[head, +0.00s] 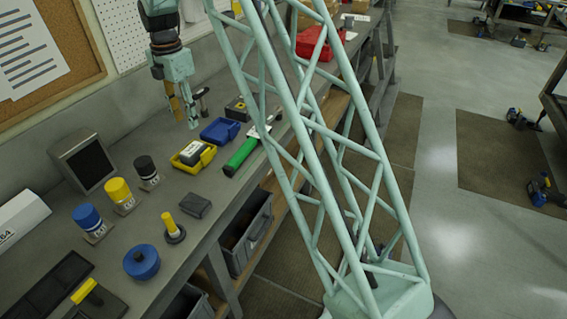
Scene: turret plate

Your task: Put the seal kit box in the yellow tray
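The yellow tray (207,158) sits on the grey bench in the middle of the head view. My gripper (183,118) points down above the bench, behind and slightly left of the tray. A tan, upright piece (172,104) shows at its left finger; I cannot tell whether it is a held box or part of the finger. I cannot identify the seal kit box for sure. A dark box with a yellow mark (238,109) stands farther back.
A blue tray (220,131) is right of the yellow tray, with a green-handled tool (240,157) beside it. Blue, yellow and black knobs (118,191) stand front left, near a dark screen (84,163). A dark block (196,205) lies near the front edge.

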